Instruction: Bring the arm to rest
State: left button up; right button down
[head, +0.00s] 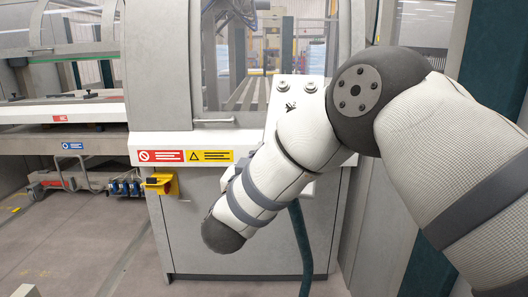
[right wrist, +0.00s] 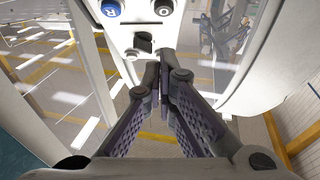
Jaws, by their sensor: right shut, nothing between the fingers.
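My right arm (head: 300,140) comes in from the right in the head view and crosses in front of the machine; its gripper is hidden there. In the right wrist view my right gripper (right wrist: 157,78) is shut, its fingertips together with nothing between them. It is close to a white control panel (right wrist: 178,36) with a blue button (right wrist: 110,8), a black button (right wrist: 163,7) and a dark switch (right wrist: 143,42). I cannot tell whether the fingertips touch the panel. My left gripper is in neither view.
The grey machine cabinet (head: 190,235) with a glazed door (head: 265,60) stands straight ahead. A yellow bracket (head: 162,184) sticks out at its left. A machine bed (head: 65,110) extends to the left. The floor (head: 70,245) at lower left is mostly clear.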

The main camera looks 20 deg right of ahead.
dwell(0.4)
jog(key=s+f+n+g+y, duration=0.1)
jog(key=s+f+n+y, duration=0.15)
jog(key=f, duration=0.75)
jog(key=s+f+n+g+y, duration=0.2)
jog(key=s+f+y, duration=0.1)
jog(key=f, duration=0.7)
jog(key=s+d+f+n+g+y, duration=0.1)
jog(key=s+d+f+g+y, duration=0.2)
jog(key=s+f, duration=0.8)
jog(key=s+d+f+g, duration=0.1)
jog(key=s+f+g, duration=0.2)
jog(key=s, duration=0.8)
jog(key=s+d+f+g, duration=0.1)
jog(key=s+f+g, duration=0.2)
jog(key=s, duration=0.8)
jog(key=s+d+f+g+y, duration=0.1)
jog(key=s+f+g, duration=0.2)
jog(key=s+g, duration=0.3)
jog(key=s, duration=0.5)
jog(key=shift+w, duration=0.1)
